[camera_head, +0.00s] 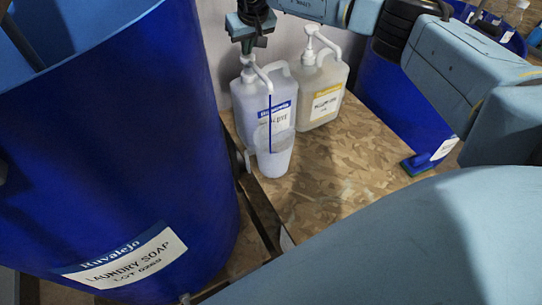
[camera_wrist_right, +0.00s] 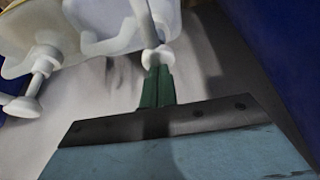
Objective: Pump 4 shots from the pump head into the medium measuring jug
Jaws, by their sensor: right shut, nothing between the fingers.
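A translucent jug (camera_head: 274,158) stands on the wooden board, right in front of a white jug-shaped bottle (camera_head: 250,112) with a blue-banded label. The bottle's white pump head (camera_head: 249,74) has a spout that reaches over the jug. A thin dark blue stream (camera_head: 270,120) runs straight down from the spout into the jug. My right gripper (camera_head: 246,44) is shut and empty, pointing down right above the pump head. In the right wrist view its green fingertips (camera_wrist_right: 157,88) meet the white pump top (camera_wrist_right: 155,57); they seem to touch it. My left gripper is not in view.
A second pump bottle (camera_head: 320,95) with a yellow-banded label stands just right of the first. A large blue laundry soap drum (camera_head: 120,150) fills the left. Another blue drum (camera_head: 400,100) stands at right.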

